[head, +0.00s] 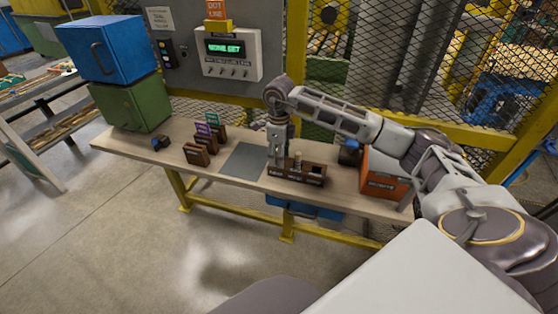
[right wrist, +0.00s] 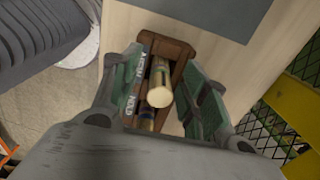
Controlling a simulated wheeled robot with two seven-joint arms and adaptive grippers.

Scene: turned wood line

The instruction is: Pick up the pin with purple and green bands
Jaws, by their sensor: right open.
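A small dark wooden rack (head: 318,178) stands on the bench and holds upright pins. A pale-topped pin (head: 298,156) rises from it. In the right wrist view this pin (right wrist: 160,94) shows a cream end and a yellowish body, between my fingers. A second pin (right wrist: 147,123) with a dark blue band is partly hidden beside it. I cannot make out purple and green bands on either. My right gripper (head: 277,163) is open, pointing down at the rack; in its wrist view the fingers (right wrist: 161,75) straddle the rack (right wrist: 178,50). My left gripper is not in view.
Several small labelled wooden blocks (head: 196,154) stand left of a grey mat (head: 244,160). A green box (head: 130,105) under a blue box (head: 108,48) fills the bench's left end. An orange bin (head: 383,180) stands at the right. A panel (head: 232,55) is behind.

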